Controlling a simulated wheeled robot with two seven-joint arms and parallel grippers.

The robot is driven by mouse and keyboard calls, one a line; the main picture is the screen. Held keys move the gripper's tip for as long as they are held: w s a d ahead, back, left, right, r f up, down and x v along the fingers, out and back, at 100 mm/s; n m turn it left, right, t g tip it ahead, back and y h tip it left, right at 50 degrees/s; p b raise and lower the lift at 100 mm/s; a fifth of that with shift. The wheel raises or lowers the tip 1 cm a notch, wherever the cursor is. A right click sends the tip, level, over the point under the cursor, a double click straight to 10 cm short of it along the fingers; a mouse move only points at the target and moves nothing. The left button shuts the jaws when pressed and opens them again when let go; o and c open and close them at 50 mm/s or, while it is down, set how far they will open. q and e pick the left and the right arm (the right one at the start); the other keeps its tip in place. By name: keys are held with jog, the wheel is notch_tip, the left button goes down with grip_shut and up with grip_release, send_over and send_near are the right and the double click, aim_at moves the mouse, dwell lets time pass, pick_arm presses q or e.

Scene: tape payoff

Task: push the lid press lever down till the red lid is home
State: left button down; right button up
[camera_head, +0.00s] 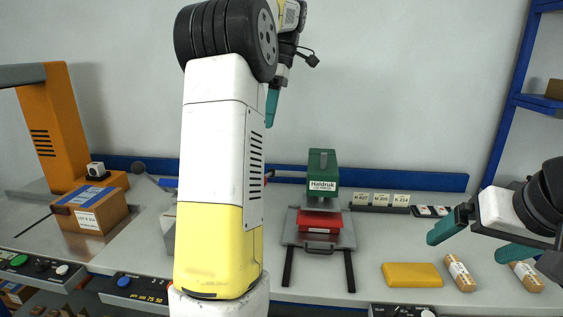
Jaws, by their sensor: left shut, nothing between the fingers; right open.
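The lid press, with a green head (322,182) labelled Haldruk, stands on the bench right of centre. Below the head is a red part (320,219) with a white label, on a grey plate (290,236); I cannot tell how the lid is seated. A rod with a round dark knob (138,167) sticks out left of my arm; I cannot tell if it is the press lever. My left gripper (272,105) is shut and empty, raised high, up and left of the press. My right gripper (477,241) is open, well right of the press, over the bench.
My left arm hides much of the bench left of the press. A taped carton (92,209) sits by an orange machine (62,125) at the left. Blue shelving (515,100) stands far right.

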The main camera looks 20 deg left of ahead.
pick_arm(q)
jog(key=x, duration=1.2)
